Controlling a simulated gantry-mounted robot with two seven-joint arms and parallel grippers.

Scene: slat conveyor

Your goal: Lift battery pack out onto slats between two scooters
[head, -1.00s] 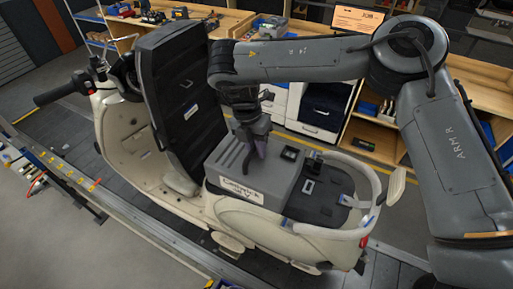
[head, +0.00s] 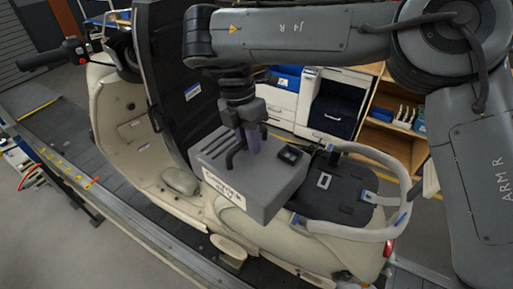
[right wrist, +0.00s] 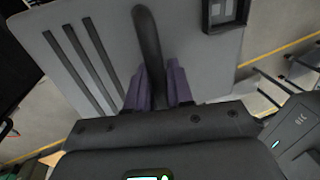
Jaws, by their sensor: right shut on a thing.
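The grey battery pack (head: 268,200) has a ribbed top, a dark handle and a small black panel. In the head view it is up above the cream scooter's (head: 130,125) body, over the seat opening and beside the raised dark seat (head: 165,70). My right gripper (head: 246,148) is shut on the pack's handle from above. In the right wrist view its purple fingers (right wrist: 160,90) are on either side of the black handle (right wrist: 148,40), over the pack's top (right wrist: 200,60). The pack hides much of the opening below it. My left gripper is not in view.
A light rear grab rail (head: 400,205) curves around the scooter's tail, right of the pack. The conveyor's rail (head: 130,235) runs along the near side. Behind are white drawers (head: 320,105) and wooden shelves (head: 385,130). A second scooter is not in view.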

